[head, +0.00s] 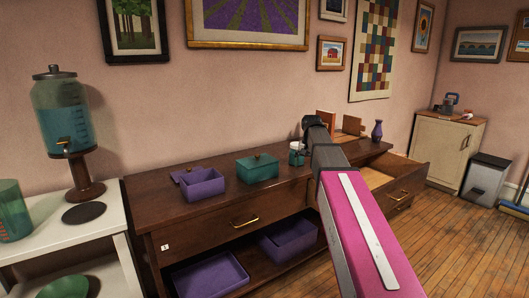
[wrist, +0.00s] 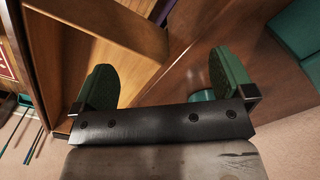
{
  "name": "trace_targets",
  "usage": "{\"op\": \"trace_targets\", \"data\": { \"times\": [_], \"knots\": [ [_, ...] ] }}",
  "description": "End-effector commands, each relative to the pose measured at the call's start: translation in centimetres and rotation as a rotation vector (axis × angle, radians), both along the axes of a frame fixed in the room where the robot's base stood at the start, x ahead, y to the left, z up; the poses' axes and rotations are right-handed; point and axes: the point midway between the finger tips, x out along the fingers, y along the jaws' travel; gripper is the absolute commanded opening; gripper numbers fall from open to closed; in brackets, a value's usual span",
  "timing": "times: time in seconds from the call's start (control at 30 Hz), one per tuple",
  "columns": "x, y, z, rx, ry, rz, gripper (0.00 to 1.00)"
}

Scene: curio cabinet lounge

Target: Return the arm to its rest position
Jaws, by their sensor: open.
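My gripper (wrist: 165,82) shows in the wrist view with its two green fingers spread wide apart and nothing held between them. Brown wood lies beyond the fingers. In the head view my pink arm reaches forward over the dark wooden cabinet (head: 220,214); its far end is above the cabinet top, and the fingers cannot be made out there. A small white and green cup-like thing (head: 296,156) stands just left of the arm's far end. A small teal thing (wrist: 202,95) shows beside the right finger in the wrist view.
A purple box (head: 203,188) and a teal lidded box (head: 257,169) stand on the cabinet. A purple vase (head: 377,130) is at its right end. A drawer (head: 402,187) stands open right of my arm. A drink dispenser (head: 65,115) is at left.

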Motion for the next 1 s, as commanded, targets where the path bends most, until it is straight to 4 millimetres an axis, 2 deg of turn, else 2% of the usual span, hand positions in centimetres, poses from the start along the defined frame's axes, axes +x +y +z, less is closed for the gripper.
{"op": "trace_targets", "data": {
  "times": [0.03,0.1,0.37,0.6,0.8,1.0],
  "knots": [
    [-1.4,0.0,-2.2,0.000,0.005,0.009,1.00],
    [-2.5,0.0,-4.8,0.000,0.005,0.025,1.00],
    [-7.5,0.0,-13.7,0.000,0.004,0.083,1.00],
    [-13.3,0.0,-21.3,-0.001,0.003,0.141,1.00],
    [-18.6,0.0,-26.5,-0.001,0.002,0.190,1.00],
    [-22.5,0.0,-29.7,-0.001,-0.001,0.225,1.00]
  ]
}}
